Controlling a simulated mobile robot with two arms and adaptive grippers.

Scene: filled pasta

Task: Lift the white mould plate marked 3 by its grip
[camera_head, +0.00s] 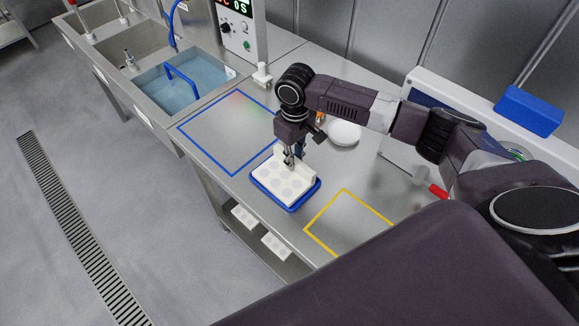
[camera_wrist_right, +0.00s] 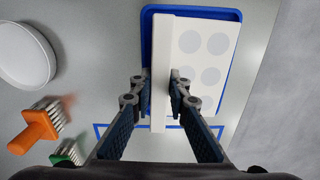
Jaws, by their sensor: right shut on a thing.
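The white mould plate (camera_head: 272,185) has round grey patches on its top and a raised white grip along one long edge. It is at the blue tray (camera_head: 297,207) on the steel table; I cannot tell whether it touches the tray floor. No number 3 is readable. In the wrist view the plate (camera_wrist_right: 204,50) and its grip (camera_wrist_right: 162,45) show over the blue tray rim (camera_wrist_right: 147,30). My right gripper (camera_head: 290,160) points down and is shut on the grip, one finger on each side (camera_wrist_right: 160,82). My left gripper is not in view.
A blue outline (camera_head: 207,157) and a yellow outline (camera_head: 322,222) mark the table. A white round dish (camera_head: 344,133) and an orange-handled brush (camera_wrist_right: 38,132) are nearby. A sink with blue water (camera_head: 185,85) is at the upper left. White plates (camera_head: 244,216) lie on the shelf below.

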